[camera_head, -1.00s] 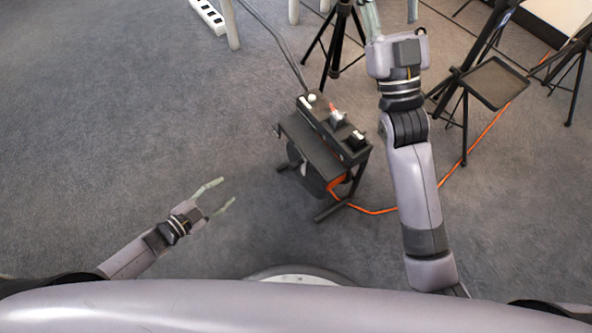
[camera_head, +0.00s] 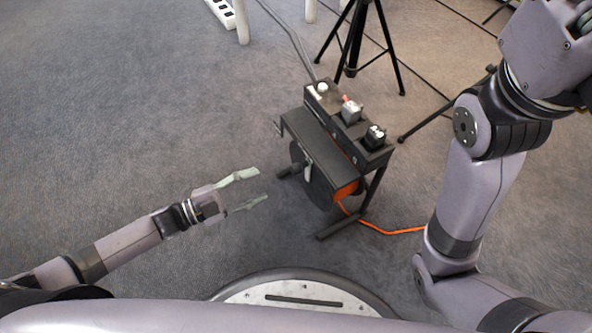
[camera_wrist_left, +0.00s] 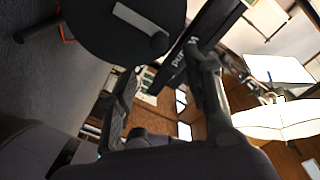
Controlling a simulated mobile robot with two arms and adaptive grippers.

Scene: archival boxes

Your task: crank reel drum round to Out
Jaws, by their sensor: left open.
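The reel (camera_head: 330,160) stands on the carpet in the middle of the head view, a black frame with a dark drum (camera_head: 311,182) and orange cable. A crank with a light grey arm (camera_head: 306,171) and a dark grip (camera_head: 289,171) sits on the drum's left face. My left gripper (camera_head: 262,185) is open and empty, left of the crank and apart from it. In the left wrist view the drum disc (camera_wrist_left: 112,30) and grey crank arm (camera_wrist_left: 139,27) show beyond my left gripper (camera_wrist_left: 167,70). My right gripper's fingers are outside the head view.
A black bar (camera_head: 349,122) with small devices runs along the reel's top. A tripod (camera_head: 355,45) stands behind it. Orange cable (camera_head: 395,231) trails right across the floor. White legs (camera_head: 241,22) and a power strip (camera_head: 220,12) lie at the top. Carpet left of the reel is clear.

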